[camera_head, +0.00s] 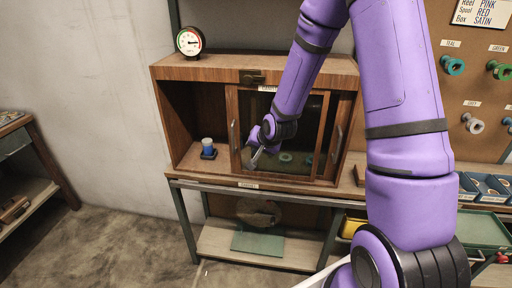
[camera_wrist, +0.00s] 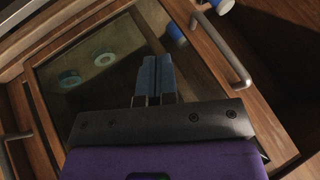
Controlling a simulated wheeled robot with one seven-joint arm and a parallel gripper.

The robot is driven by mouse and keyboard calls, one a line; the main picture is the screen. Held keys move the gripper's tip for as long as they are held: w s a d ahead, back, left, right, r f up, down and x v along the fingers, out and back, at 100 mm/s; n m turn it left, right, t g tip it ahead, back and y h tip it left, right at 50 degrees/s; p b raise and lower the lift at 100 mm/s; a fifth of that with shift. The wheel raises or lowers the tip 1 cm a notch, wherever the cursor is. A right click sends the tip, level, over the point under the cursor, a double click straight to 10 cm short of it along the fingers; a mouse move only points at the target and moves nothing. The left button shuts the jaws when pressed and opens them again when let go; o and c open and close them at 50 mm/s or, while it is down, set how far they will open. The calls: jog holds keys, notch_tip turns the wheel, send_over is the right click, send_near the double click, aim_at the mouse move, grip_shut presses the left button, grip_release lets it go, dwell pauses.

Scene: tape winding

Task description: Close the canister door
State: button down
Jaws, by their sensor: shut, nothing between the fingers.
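A wooden cabinet (camera_head: 306,63) has its left side open. A glass-paned door (camera_head: 232,125) with a metal handle at its left edge stands over the middle and right part. The same door's handle (camera_wrist: 222,52) shows in the wrist view. A second handle (camera_head: 337,145) is at the right. A blue canister with a white top (camera_head: 208,146) stands on a dark base inside the open left part. My gripper (camera_head: 254,160) is in front of the glass, right of the door's left handle. Its fingers (camera_wrist: 155,75) are together and empty; contact with the glass cannot be told.
A round gauge (camera_head: 190,41) stands on the cabinet top. Teal rings (camera_wrist: 88,68) show in the glass, inside or reflected. A pegboard with spools (camera_head: 453,65) and blue trays (camera_head: 488,187) are at the right. The floor at left (camera_head: 110,240) is clear.

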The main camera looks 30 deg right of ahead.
jog(key=w+a+f, duration=0.1)
jog(key=w, duration=0.1)
jog(key=w+a+f, duration=0.1)
jog(key=w+f, duration=0.1)
jog(key=w, duration=0.1)
jog(key=w+a+f, duration=0.1)
jog(key=w+f, duration=0.1)
jog(key=shift+w+a, duration=0.1)
jog(key=shift+w, duration=0.05)
dwell(0.4)
